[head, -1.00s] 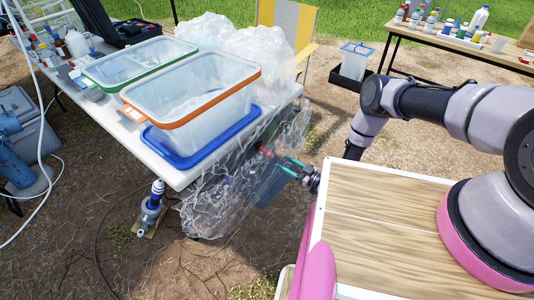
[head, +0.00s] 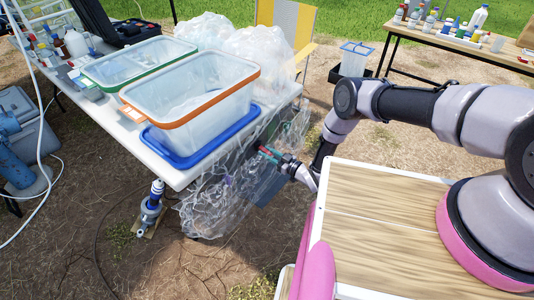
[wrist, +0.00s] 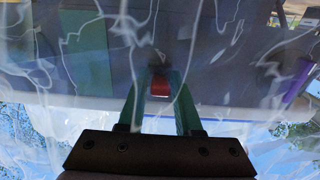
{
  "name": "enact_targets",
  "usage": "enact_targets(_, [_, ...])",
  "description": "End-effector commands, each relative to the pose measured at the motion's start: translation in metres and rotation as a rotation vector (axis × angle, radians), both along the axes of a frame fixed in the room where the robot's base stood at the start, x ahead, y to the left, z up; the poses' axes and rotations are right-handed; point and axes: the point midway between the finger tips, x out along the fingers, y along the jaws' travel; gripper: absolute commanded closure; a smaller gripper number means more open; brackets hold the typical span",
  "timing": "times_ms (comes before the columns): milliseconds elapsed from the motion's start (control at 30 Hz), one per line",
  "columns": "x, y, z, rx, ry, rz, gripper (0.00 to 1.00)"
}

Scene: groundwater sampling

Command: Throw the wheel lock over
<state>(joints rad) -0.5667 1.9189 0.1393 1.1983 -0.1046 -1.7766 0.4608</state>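A small red part (head: 264,151), which looks like the wheel lock's lever, shows at the front side of the white table, behind clear plastic film. In the wrist view the red part (wrist: 160,86) lies between the tips of my green fingers, with a dark mount just behind it. My gripper (head: 270,155) reaches in from the right at the table's edge. In the wrist view my gripper (wrist: 161,92) has its fingers apart, one on each side of the red part. Whether they touch it is not clear. The film's glare blurs the lock, and no wheel can be made out.
Clear plastic film (head: 213,210) hangs around the table corner and across my wrist view. The white table (head: 165,172) carries an orange-rimmed bin (head: 190,120) and a blue tray (head: 215,140). A blue-and-white post device (head: 152,205) stands on the ground to the left.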

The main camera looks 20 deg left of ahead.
Motion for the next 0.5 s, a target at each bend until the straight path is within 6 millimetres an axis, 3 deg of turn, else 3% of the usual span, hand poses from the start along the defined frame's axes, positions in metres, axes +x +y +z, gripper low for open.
enact_targets(33, [0.0000, -0.0001, 0.0000, 0.000, 0.000, 0.000, 0.91])
enact_targets(67, [0.0000, -0.0001, 0.0000, 0.000, 0.000, 0.000, 1.00])
enact_targets(500, [0.0000, 0.0018, -0.0054, 0.105, -0.040, 0.000, 1.00])
